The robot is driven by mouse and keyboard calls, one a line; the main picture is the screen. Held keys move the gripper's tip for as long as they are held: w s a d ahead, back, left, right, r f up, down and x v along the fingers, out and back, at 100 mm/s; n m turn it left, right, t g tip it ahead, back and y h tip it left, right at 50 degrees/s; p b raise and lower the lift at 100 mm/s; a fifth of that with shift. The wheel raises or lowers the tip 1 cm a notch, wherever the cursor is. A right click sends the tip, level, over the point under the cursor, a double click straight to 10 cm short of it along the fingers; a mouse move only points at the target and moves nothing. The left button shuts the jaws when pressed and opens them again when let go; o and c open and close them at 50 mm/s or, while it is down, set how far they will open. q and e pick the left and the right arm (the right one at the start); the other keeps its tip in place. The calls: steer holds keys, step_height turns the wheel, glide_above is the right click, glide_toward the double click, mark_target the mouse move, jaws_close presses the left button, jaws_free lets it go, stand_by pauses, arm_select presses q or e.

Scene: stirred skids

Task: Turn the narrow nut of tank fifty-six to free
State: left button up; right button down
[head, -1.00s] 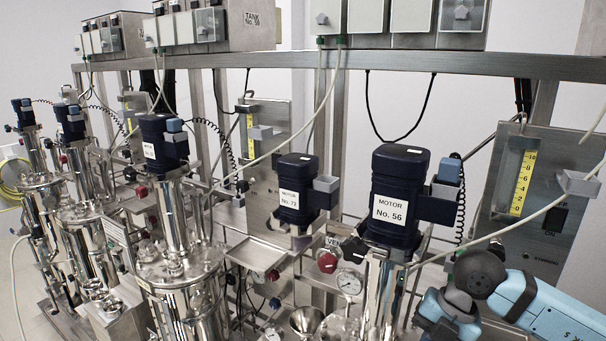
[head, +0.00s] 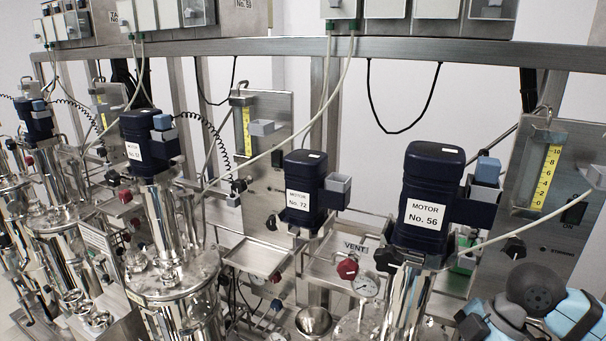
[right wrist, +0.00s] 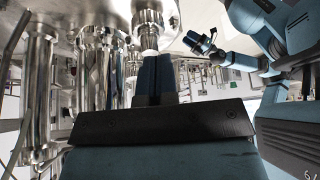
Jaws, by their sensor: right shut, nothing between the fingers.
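The dark blue motor labelled No. 56 (head: 432,195) stands upright on the polished cylinder of its tank (head: 411,295), right of centre in the head view. I cannot pick out the narrow nut for certain. My right gripper, in the right wrist view (right wrist: 156,62), is shut and empty, with its blue fingertips just below a shiny metal fitting (right wrist: 150,20). I cannot tell whether they touch it. The head view shows only part of my right arm low at the right. Another blue arm, apparently my left, ends in a small dark gripper (right wrist: 199,42) in the right wrist view.
Left of motor 56 are a black knob (head: 388,260), a red vent knob (head: 347,268), a gauge (head: 366,286) and a metal funnel (head: 313,321). Motor No. 72 (head: 305,190) stands farther left. A panel with a yellow scale (head: 546,177) is at the right. Hoses cross the space.

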step_height(320, 180, down, 4)
steer(key=b, duration=0.3)
steer(key=shift+f+b, duration=0.25)
steer(key=shift+b, duration=0.05)
steer(key=shift+f+b, duration=0.35)
steer(key=shift+f, duration=0.45)
arm_select(q)
steer(key=f, duration=0.2)
steer(key=shift+w+d+f, duration=0.25)
steer(key=shift+w+f, duration=0.1)
steer(key=shift+f, duration=0.05)
arm_select(e)
steer(key=shift+f, duration=0.2)
arm_select(q)
steer(key=shift+f, duration=0.15)
arm_select(e)
steer(key=shift+s+f, duration=0.1)
steer(key=shift+f, duration=0.05)
